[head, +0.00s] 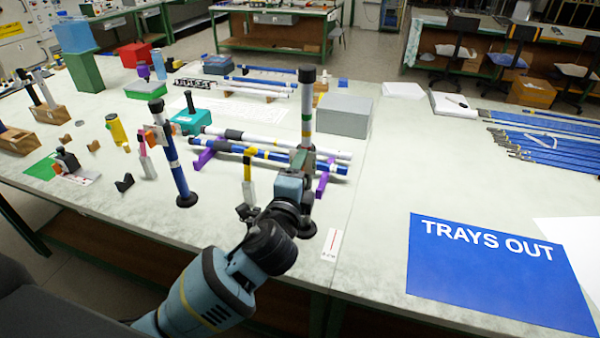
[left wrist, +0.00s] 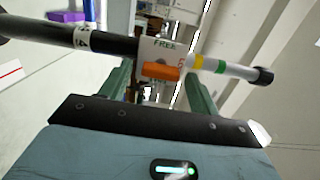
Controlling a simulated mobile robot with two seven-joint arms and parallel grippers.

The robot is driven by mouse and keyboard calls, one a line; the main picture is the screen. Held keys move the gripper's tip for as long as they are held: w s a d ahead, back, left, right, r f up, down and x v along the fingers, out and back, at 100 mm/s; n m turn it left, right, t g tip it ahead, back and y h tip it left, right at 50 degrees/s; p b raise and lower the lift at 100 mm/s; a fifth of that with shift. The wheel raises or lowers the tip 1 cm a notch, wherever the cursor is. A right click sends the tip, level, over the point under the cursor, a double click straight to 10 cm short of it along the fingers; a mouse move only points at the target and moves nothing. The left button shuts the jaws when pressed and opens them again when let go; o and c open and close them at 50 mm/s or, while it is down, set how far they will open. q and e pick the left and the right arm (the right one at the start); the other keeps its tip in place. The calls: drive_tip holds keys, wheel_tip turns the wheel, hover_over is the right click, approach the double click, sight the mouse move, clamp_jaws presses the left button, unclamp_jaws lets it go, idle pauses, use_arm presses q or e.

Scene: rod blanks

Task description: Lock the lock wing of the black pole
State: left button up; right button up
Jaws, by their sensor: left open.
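The black pole stands upright in the head view, with a black foot (head: 305,229), a white upper tube (head: 307,112) with green and yellow bands, and a black top cap. In the left wrist view its dark part (left wrist: 112,46) runs across the top. A white collar there reads FREE, and the orange lock wing (left wrist: 160,72) lies on it, roughly along the pole. My left gripper (head: 302,160) is open at the collar. Its green fingers (left wrist: 157,85) stand on either side of the wing; contact cannot be told. My right gripper is out of view.
A blue pole (head: 175,155) with an orange wing stands to the left. Several tubes lie on purple rests (head: 323,178) behind the black pole. A grey box (head: 343,116) stands behind right.

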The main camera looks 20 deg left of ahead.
use_arm(q)
drive_tip(key=s, duration=0.7)
drive_tip(key=shift+s, duration=0.35)
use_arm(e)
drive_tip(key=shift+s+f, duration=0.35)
use_arm(q)
drive_tip(key=shift+d+f, duration=0.1)
drive_tip(key=shift+f, duration=0.05)
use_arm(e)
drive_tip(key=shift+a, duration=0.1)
use_arm(q)
drive_tip(key=s+f+n+g+h, duration=0.1)
drive_tip(key=s+f+n+g, duration=0.15)
drive_tip(key=f, duration=0.65)
drive_tip(key=s+f+n+g+h, duration=0.1)
drive_tip(key=s+f+n+g, duration=0.2)
drive_tip(key=f, duration=0.6)
drive_tip(key=s+a+f+n+g, duration=0.1)
drive_tip(key=s+a+f+n, duration=0.1)
drive_tip(key=s+f+n, duration=0.3)
drive_tip(key=s+a+f+n+g, duration=0.2)
drive_tip(key=s+f+n, duration=0.3)
drive_tip(key=s+f, duration=0.6)
drive_tip(key=s+a, duration=0.1)
drive_tip(key=s, duration=0.2)
drive_tip(key=shift+s+a+f+h, duration=0.15)
drive_tip(key=shift+a+h, duration=0.15)
